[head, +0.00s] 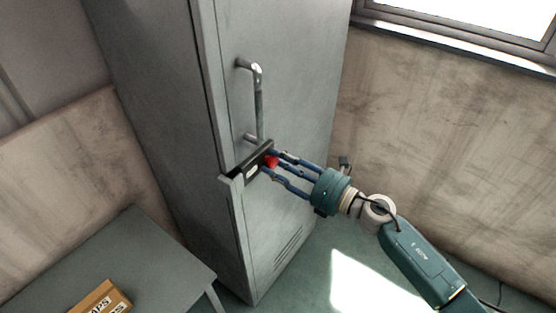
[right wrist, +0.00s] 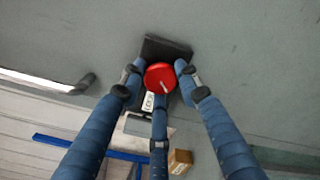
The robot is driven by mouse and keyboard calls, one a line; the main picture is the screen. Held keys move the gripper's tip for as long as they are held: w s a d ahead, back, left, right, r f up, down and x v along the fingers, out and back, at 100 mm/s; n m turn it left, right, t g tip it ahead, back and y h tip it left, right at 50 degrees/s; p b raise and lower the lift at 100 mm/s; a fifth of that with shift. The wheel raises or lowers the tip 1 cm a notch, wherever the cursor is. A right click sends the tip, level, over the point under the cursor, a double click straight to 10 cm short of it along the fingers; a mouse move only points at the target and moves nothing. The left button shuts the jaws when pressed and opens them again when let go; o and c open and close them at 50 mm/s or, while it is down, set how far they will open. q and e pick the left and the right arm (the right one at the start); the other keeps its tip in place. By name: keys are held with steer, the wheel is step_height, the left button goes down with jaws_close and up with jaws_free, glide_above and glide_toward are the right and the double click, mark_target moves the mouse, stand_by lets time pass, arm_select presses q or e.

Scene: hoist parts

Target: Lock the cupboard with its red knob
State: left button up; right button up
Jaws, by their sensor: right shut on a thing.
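The grey cupboard (head: 287,100) stands in the middle of the head view with its door shut. A black lock plate (head: 252,160) sits on the door edge below the handle. The red knob (head: 271,161) is on that plate, partly hidden by my fingers in the head view. In the right wrist view the round red knob (right wrist: 160,77) shows a pale mark pointing to the lower right. My right gripper (head: 271,163) has its blue fingers closed around the knob. A white label with lettering lies beside the knob in the wrist view. My left gripper is not in view.
A metal bar handle (head: 258,95) stands out from the door just above the lock. A grey table (head: 150,255) with a cardboard box (head: 101,298) is at the lower left. A wall and window are at the right. The floor before the cupboard is clear.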

steer(key=m, duration=0.2)
steer(key=m+p, duration=0.1)
steer(key=r+m+p, duration=0.1)
steer(key=m, duration=0.1)
steer(key=shift+w+d+m, duration=0.25)
steer(key=shift+w+m, duration=0.05)
steer(key=shift+f+m+p, duration=0.15)
steer(key=shift+m+p, duration=0.8)
steer(key=shift+m, duration=0.95)
steer(key=shift+f, duration=0.1)
steer(key=o, duration=1.1)
steer(key=shift+o, duration=0.2)
steer(key=shift+f, duration=0.2)
steer(key=shift+s+d, duration=0.1)
